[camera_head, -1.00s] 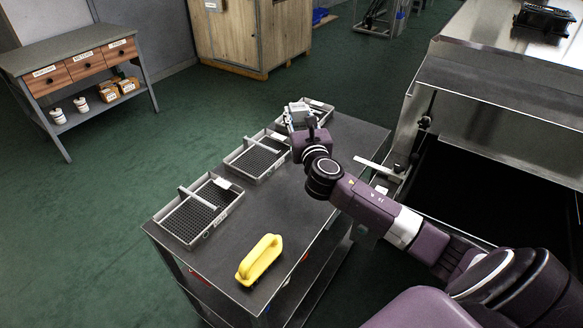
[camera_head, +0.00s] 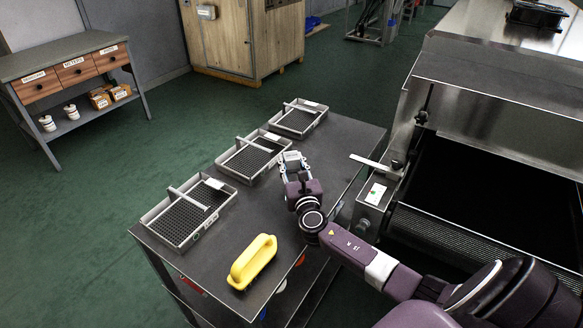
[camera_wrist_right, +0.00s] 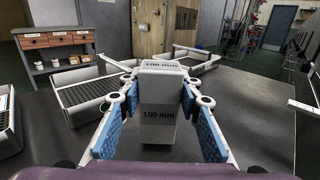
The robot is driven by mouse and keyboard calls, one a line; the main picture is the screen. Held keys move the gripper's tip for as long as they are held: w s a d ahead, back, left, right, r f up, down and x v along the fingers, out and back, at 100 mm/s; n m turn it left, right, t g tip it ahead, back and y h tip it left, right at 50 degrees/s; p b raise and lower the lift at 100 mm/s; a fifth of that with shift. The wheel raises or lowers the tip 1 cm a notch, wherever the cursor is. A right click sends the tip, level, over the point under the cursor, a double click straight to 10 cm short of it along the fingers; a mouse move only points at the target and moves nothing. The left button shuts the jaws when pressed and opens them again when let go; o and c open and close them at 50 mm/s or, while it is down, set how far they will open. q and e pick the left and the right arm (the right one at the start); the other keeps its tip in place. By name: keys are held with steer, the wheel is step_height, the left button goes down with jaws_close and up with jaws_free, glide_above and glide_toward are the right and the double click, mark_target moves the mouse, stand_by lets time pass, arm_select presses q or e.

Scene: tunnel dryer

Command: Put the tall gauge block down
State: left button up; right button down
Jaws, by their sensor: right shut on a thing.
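The tall gauge block (camera_wrist_right: 158,92) is a light grey upright block marked "100 mm" on two faces. It is between the blue-padded fingers of my right gripper (camera_wrist_right: 160,108), which is shut on it. In the head view the block (camera_head: 292,157) is small and pale at the end of my right gripper (camera_head: 294,168). It is over the grey table top (camera_head: 340,150), to the right of the middle tray. I cannot tell whether its bottom touches the table. My left gripper is not in view.
Three mesh trays with crossbars stand in a row along the table's left side: near (camera_head: 172,239), middle (camera_head: 247,182) and far (camera_head: 286,132). A yellow handled object (camera_head: 252,262) lies at the near end. The dryer (camera_head: 490,85) stands to the right.

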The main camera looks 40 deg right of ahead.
steer(key=shift+f, duration=0.2)
steer(key=shift+f, duration=0.15)
steer(key=c, duration=1.4)
jaws_free()
steer(key=shift+f, duration=0.1)
